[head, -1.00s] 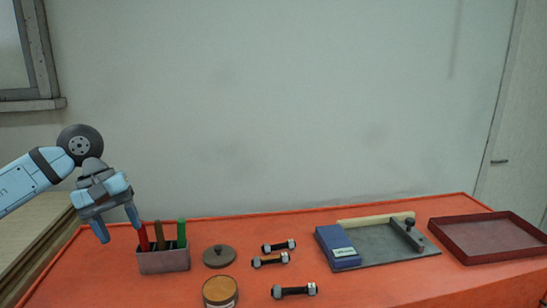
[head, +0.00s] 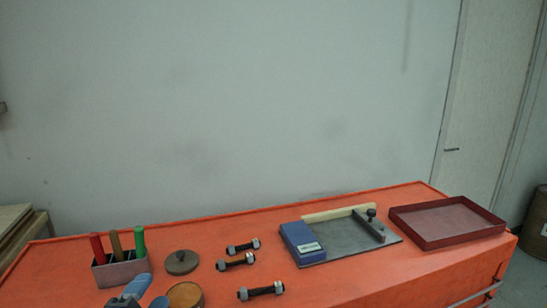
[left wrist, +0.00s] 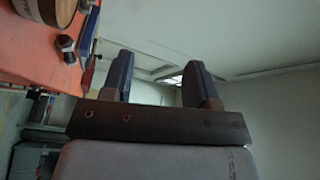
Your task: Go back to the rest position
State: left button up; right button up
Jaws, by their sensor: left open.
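My left gripper (head: 137,292) shows only in part at the bottom left edge of the head view, in front of the grey holder and left of the round jar. In the left wrist view its two dark fingers (left wrist: 161,82) stand apart with nothing between them. The grey holder (head: 121,273) stands on the orange table (head: 60,280) with a red, a brown and a green handle upright in it. My right gripper is in neither view.
On the table are a round grey lid (head: 181,262), a jar with a tan top (head: 186,295), three bolts (head: 236,262), a grey plate (head: 350,240) with a blue box (head: 300,243) on it, and a dark red tray (head: 447,222). A wall stands behind.

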pick_arm(q)
jog(key=s+a+f+n+g+y, duration=0.4)
jog(key=s+f+n+g, duration=0.5)
jog(key=f, duration=0.4)
jog(key=s+f+n+g+h, duration=0.1)
jog(key=s+f+n+g, duration=0.25)
jog(key=s, duration=0.45)
jog(key=s+f+n+g, duration=0.2)
jog(key=s+f+g, duration=0.15)
jog(key=s, duration=0.35)
jog(key=w+d+f+m+t+h+p, duration=0.1)
jog(key=w+d+f+t+h+p, duration=0.2)
jog(key=w+d+t+p, duration=0.3)
jog(key=d+t+p, duration=0.1)
jog(key=t+p, duration=0.1)
jog(key=p, duration=0.2)
jog(key=shift+p, duration=0.35)
